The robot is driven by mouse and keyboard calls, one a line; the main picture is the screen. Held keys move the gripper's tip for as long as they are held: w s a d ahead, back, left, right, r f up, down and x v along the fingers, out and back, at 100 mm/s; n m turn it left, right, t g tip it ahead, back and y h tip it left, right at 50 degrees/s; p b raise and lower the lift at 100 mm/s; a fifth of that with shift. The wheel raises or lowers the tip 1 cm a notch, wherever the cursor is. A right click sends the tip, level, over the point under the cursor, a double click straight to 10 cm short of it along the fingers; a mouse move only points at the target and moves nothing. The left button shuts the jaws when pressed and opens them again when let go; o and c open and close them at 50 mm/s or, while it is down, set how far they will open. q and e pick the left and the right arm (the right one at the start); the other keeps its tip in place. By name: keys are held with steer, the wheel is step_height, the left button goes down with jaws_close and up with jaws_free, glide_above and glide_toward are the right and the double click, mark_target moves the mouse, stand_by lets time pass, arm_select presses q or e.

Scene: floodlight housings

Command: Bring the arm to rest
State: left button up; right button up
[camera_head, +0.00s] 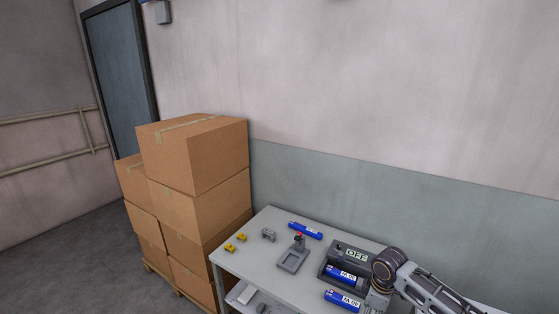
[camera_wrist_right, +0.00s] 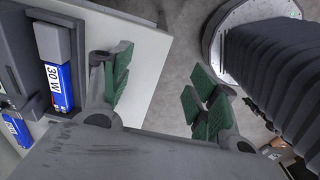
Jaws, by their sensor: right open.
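My right arm (camera_head: 392,268) comes in from the right in the head view, over the front right part of the table. Its fingers are hidden there. In the right wrist view my right gripper (camera_wrist_right: 157,92) is open, with green pads wide apart and nothing between them. A grey housing (camera_head: 338,248) with an "OFF" display stands on the table, with a blue unit (camera_head: 341,276) in it. Another blue unit (camera_head: 343,299) lies in front, beside my wrist. In the wrist view a blue "30 W" unit (camera_wrist_right: 60,88) sits left of the fingers. My left gripper is out of view.
The table (camera_head: 255,268) also holds a blue unit (camera_head: 305,230), a grey stand (camera_head: 293,260), a small grey bracket (camera_head: 268,235) and yellow pieces (camera_head: 230,248). Stacked cardboard boxes (camera_head: 200,203) stand left of it. A wall is behind. Floor shows beyond the table edge.

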steer(key=s+a+m+t+y, duration=0.2)
steer(key=s+a+m, duration=0.2)
steer(key=s+a, duration=0.85)
steer(key=shift+s+d+r+m+t+h, duration=0.75)
steer(key=shift+s+d+m+h, duration=0.35)
steer(key=shift+s+d+m, duration=2.15)
steer(key=s+f+g, duration=0.1)
steer(key=s+f, duration=0.1)
steer(key=f, duration=1.4)
steer(key=s+f+g, duration=0.1)
steer(key=s+f, duration=0.1)
steer(key=f, duration=1.5)
steer(key=s+d+f, duration=0.2)
steer(key=s+f, duration=0.8)
steer(key=s, duration=0.1)
steer(key=s+d+f+n, duration=0.1)
steer(key=s+d+f, duration=0.1)
steer(key=s+f, duration=0.8)
steer(key=shift+s+g, duration=0.35)
steer(key=shift+s, duration=0.2)
steer(key=shift+f, duration=0.1)
